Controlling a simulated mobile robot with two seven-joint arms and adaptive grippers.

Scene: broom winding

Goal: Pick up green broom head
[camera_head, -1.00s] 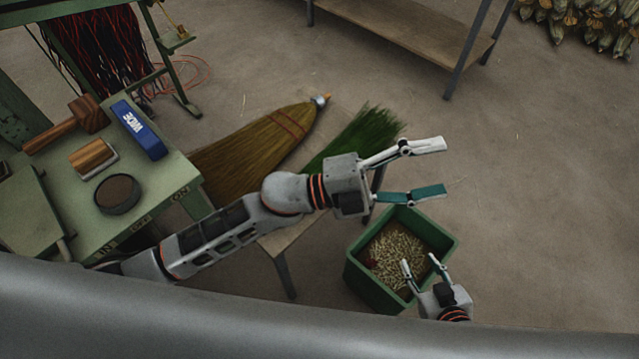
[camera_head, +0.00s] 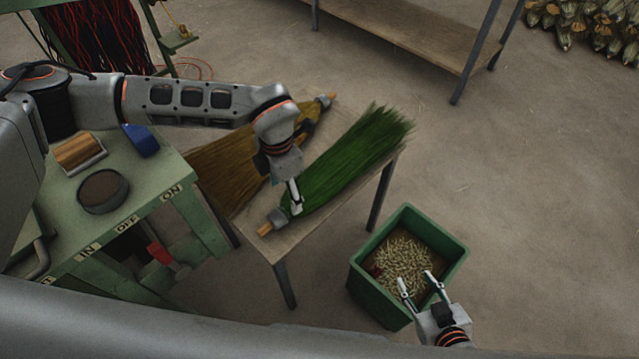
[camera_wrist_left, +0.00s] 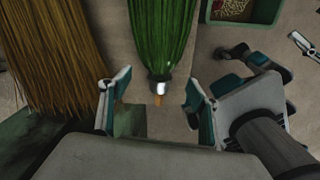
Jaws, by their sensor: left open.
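The green broom head (camera_head: 350,158) lies on the small table, its bristles toward the back right and its metal collar and orange tip at the near left. It also shows in the left wrist view (camera_wrist_left: 163,40), with the collar just ahead of the open jaws. My left gripper (camera_head: 290,200) is open and empty above the collar end of the green broom head; in the left wrist view its fingers (camera_wrist_left: 155,103) stand on either side of the tip. My right gripper (camera_head: 418,284) is open and empty by the green bin.
A brown broom head (camera_head: 225,160) lies beside the green one on the table (camera_head: 290,240). A green bin (camera_head: 455,255) of pale pieces stands at the right. A green machine (camera_head: 150,190) with a brush and a blue box stands left. A shelf (camera_head: 410,30) is behind.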

